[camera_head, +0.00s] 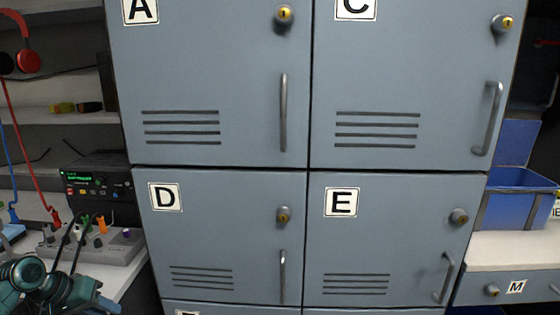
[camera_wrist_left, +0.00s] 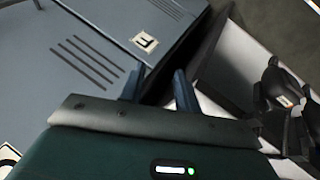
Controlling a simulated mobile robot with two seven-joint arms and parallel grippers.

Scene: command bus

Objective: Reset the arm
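Beyond the fingers is the grey-blue locker front with a label (camera_wrist_left: 145,42) and vent slots. The gap from the fingers to the locker is hard to judge. My right arm and right gripper are in neither view.
Closed locker doors A (camera_head: 215,75), C (camera_head: 405,75), D (camera_head: 215,230) and E (camera_head: 385,230) fill the middle. At left, a bench holds a black device (camera_head: 95,188) and cables. A blue bin (camera_head: 520,205) stands at right. Dark objects (camera_wrist_left: 282,95) show in the wrist view.

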